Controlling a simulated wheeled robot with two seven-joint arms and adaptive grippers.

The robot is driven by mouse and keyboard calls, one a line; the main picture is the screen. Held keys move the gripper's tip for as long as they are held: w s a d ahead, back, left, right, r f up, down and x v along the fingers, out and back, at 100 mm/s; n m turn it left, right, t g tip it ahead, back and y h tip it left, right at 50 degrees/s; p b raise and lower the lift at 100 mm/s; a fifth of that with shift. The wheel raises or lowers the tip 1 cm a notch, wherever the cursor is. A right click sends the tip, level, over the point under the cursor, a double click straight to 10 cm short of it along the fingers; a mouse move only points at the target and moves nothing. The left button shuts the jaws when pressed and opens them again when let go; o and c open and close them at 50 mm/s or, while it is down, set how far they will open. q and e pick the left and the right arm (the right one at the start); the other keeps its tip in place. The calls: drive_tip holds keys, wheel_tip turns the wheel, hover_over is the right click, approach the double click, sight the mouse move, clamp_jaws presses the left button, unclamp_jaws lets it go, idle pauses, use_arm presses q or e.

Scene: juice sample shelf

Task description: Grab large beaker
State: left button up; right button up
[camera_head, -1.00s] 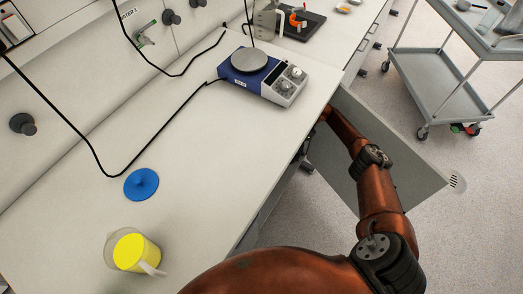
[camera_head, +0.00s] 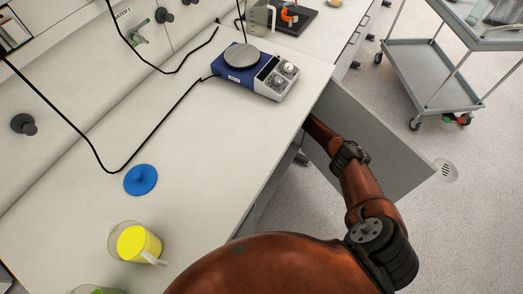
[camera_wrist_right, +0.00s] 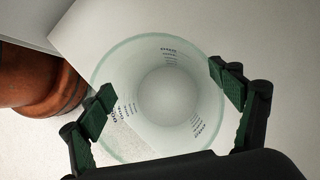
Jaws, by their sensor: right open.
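A large clear glass beaker (camera_wrist_right: 165,98) with dark printed markings fills the middle of the right wrist view. I look down through its round rim to its base, and it looks empty. My right gripper (camera_wrist_right: 160,79) is open, with one dark green finger pad on each side of the beaker. Both fingers overlap the rim in the picture; I cannot tell whether they touch the glass. In the head view my right arm reaches below the bench edge, and its gripper is hidden there. My left gripper is not in view.
The opened grey door panel (camera_head: 372,140) stands beside my right arm. On the bench (camera_head: 180,175) are a jug with yellow contents (camera_head: 137,243), a blue lid-like disc (camera_head: 140,180) and a blue-and-white hot plate (camera_head: 262,71). A grey cart (camera_head: 430,75) stands on the floor at right.

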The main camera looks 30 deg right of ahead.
drive_tip(key=shift+a+f, duration=0.25)
drive_tip(key=shift+a, duration=0.35)
drive_tip(key=shift+f, duration=0.3)
drive_tip(key=c, duration=1.2)
